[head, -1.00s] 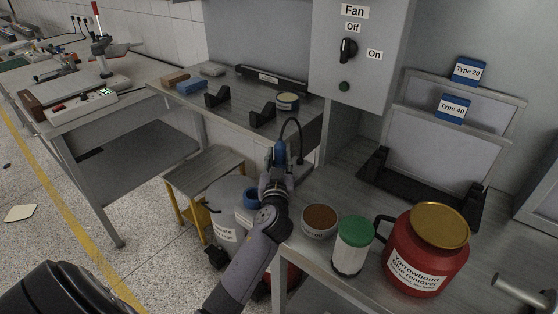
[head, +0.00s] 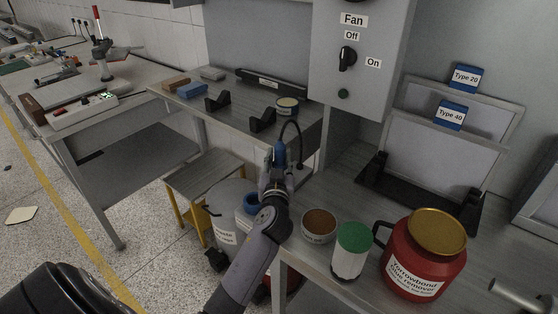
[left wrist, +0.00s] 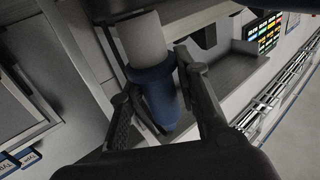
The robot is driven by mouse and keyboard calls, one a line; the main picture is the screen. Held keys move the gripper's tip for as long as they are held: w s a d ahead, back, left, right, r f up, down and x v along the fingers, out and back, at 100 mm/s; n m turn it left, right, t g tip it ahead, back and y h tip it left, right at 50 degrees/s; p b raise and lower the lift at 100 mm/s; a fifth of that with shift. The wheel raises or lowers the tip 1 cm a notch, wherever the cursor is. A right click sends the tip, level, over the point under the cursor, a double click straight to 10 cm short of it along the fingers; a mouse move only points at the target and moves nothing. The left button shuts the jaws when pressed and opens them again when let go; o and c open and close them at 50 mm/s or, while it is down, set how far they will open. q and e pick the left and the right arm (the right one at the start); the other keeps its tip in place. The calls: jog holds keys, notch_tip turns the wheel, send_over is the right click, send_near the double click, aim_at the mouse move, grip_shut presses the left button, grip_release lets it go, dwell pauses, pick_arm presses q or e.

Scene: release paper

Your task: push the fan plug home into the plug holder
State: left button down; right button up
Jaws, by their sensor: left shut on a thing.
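The fan plug (head: 280,153) is blue, with a black cable arching from its top and down to the right. My left gripper (head: 278,170) is shut around it, near the bench edge. In the left wrist view the blue plug (left wrist: 155,85) sits between the two dark fingers, its narrow end pointing down in the picture. A pale grey cylinder (left wrist: 142,40) adjoins its wide end; I cannot tell whether this is part of the plug or the holder. I cannot make out the plug holder clearly. My right gripper is not in view.
A brown-topped tub (head: 319,224), a green-lidded jar (head: 350,262) and a red glue remover container (head: 410,268) stand right of my left arm. The fan switch box (head: 356,50) hangs above. A yellow-legged stool (head: 205,172) stands to the left.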

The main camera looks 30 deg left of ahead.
pick_arm(q)
jog(key=shift+b, duration=0.4)
dwell(1.3)
jog(key=shift+f+b, duration=0.9)
jog(key=shift+b, duration=0.1)
jog(key=c, duration=1.5)
grip_release()
jog(key=o, duration=0.4)
jog(key=shift+f, duration=0.1)
